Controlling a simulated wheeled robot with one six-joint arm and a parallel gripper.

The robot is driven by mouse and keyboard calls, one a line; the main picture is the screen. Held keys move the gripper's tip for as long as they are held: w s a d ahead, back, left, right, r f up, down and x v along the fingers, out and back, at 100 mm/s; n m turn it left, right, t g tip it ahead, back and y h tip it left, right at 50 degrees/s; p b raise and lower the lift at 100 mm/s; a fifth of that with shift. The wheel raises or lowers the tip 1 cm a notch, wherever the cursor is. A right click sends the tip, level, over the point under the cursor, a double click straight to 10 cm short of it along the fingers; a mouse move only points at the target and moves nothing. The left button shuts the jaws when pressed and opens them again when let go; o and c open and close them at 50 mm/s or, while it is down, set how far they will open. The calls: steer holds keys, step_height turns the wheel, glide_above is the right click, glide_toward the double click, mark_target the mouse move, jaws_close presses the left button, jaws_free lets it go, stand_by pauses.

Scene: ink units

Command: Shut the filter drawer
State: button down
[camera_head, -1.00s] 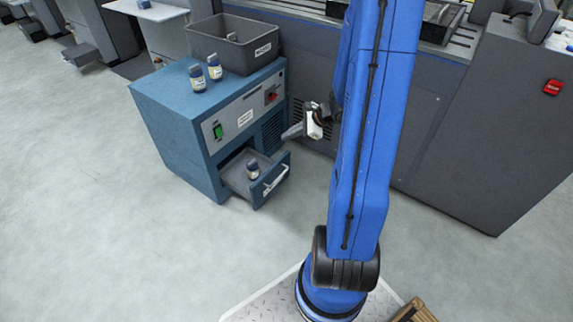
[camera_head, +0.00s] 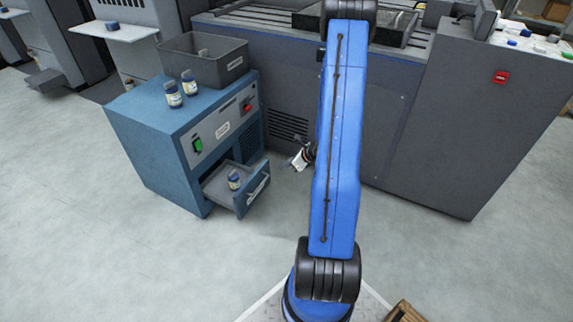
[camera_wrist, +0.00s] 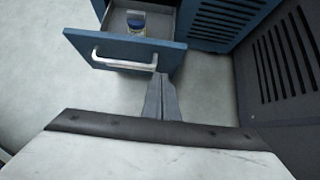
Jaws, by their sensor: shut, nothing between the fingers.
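The filter drawer (camera_head: 237,192) is at the bottom of a blue cabinet (camera_head: 160,150) and stands pulled out. A small jar with a blue lid (camera_head: 234,180) sits inside it. In the wrist view the drawer front (camera_wrist: 122,50) shows with its pale bar handle (camera_wrist: 125,62), and the jar (camera_wrist: 136,22) is behind it. My gripper (camera_head: 297,160) is to the right of the drawer, apart from it in the head view. In the wrist view its fingers (camera_wrist: 161,90) are together and empty, pointing toward the right end of the handle. Whether they touch it I cannot tell.
Two jars (camera_head: 181,90) and a grey bin (camera_head: 203,62) stand on the cabinet top. A large grey machine (camera_head: 420,130) with vents is behind and to the right. The floor (camera_head: 130,260) before the drawer is clear. A cardboard box (camera_head: 404,311) is at the bottom.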

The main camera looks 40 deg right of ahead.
mark_target(264, 168)
steer(key=shift+w+a+f, duration=0.45)
steer(key=shift+w+f, duration=0.2)
steer(key=shift+w, duration=0.6)
steer(key=shift+w+a+f, duration=0.45)
steer(key=shift+w+f, duration=0.2)
steer(key=shift+w, duration=0.6)
steer(key=shift+w+a+f, duration=0.45)
steer(key=shift+w+f, duration=0.2)
steer(key=shift+w, duration=0.6)
steer(key=w+a, duration=0.3)
steer(key=w, duration=0.6)
steer(key=w+a, duration=0.4)
steer(key=w, duration=0.6)
steer(key=shift+w+r, duration=0.15)
steer(key=shift+w, duration=0.1)
